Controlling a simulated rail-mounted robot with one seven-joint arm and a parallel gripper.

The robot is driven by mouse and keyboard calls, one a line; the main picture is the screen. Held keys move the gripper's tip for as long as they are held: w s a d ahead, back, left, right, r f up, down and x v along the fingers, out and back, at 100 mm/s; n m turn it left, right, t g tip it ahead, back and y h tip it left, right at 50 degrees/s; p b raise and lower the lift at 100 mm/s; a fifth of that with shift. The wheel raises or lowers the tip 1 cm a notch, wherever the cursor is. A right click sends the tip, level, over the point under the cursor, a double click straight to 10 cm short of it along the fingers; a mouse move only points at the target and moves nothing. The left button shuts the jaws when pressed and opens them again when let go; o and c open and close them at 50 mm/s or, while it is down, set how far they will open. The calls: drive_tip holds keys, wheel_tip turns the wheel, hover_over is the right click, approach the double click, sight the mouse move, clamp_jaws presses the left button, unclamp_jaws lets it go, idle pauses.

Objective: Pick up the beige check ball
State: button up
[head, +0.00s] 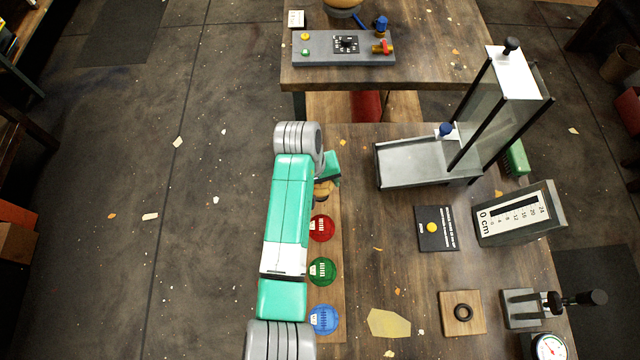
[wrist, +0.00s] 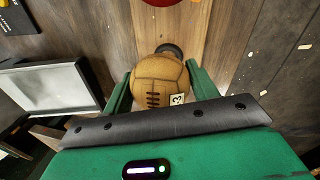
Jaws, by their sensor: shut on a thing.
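A tan paneled ball (wrist: 158,82) with dark lacing and a small white tag sits between the two green fingers of my gripper (wrist: 161,88) in the wrist view. The fingers are shut on its sides. A check pattern is not clear on it. In the head view my gripper (head: 328,172) is at the far end of a row of balls, and my arm hides most of the tan ball (head: 321,191). A dark round rim shows just beyond the ball in the wrist view. I cannot tell whether the ball is clear of its seat.
Red (head: 321,228), green (head: 322,271) and blue (head: 323,319) balls line a wooden strip along the table's left edge. A metal frame device (head: 408,168) stands to the right.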

drive_tip(key=s+a+r+p, duration=0.2)
drive_tip(key=s+a+p, duration=0.1)
drive_tip(key=s+a, duration=0.8)
drive_tip(key=shift+a, duration=0.25)
